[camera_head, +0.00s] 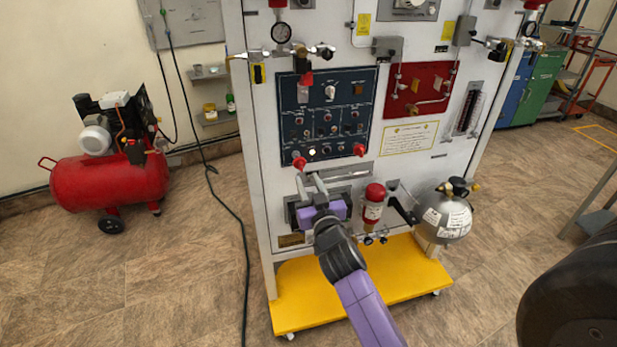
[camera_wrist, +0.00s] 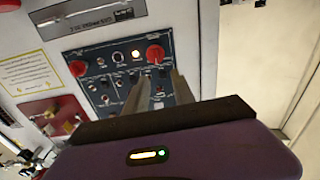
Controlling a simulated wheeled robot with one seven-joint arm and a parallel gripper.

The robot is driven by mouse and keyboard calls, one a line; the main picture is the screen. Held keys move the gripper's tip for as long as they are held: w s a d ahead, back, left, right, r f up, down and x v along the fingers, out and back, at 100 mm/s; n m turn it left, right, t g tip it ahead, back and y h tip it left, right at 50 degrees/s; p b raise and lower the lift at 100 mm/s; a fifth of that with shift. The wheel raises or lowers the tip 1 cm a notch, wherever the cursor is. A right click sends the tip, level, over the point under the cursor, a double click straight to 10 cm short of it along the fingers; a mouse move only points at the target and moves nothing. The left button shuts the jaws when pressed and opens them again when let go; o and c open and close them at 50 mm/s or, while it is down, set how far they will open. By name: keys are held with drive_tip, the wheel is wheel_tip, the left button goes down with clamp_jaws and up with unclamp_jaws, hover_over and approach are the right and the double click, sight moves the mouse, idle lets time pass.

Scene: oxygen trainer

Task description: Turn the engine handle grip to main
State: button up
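A dark blue control panel (camera_head: 343,118) is on the front of the white cabinet. It has a red knob (camera_head: 299,163) at its lower left and another red knob (camera_head: 359,150) at its lower right. The labels are too small to read, so I cannot tell which is the engine handle grip. My gripper (camera_head: 310,180) is open and empty, just below the lower-left knob and apart from it. In the wrist view, the picture is turned over; that same knob (camera_wrist: 155,53) shows just beyond the fingertips (camera_wrist: 160,78), and the other knob (camera_wrist: 77,68) is left.
A lit white button (camera_head: 312,152) is beside the lower-left knob. A red cylinder (camera_head: 374,201) and a silver tank (camera_head: 446,217) are right of my gripper, near the yellow base (camera_head: 300,297). A red compressor (camera_head: 110,180) stands at the left. Floor between is clear except for a black hose (camera_head: 238,225).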

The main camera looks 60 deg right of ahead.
sight(301, 167)
drive_tip(key=shift+m, duration=0.3)
drive_tip(key=p+x, duration=0.1)
drive_tip(key=x, duration=0.2)
drive_tip(key=f+x, duration=0.1)
drive_tip(key=x, duration=0.3)
drive_tip(key=shift+d+f+p, duration=0.25)
drive_tip(key=shift+d+p, duration=0.1)
drive_tip(key=shift+p, duration=0.05)
drive_tip(key=shift+c, duration=0.2)
clamp_jaws()
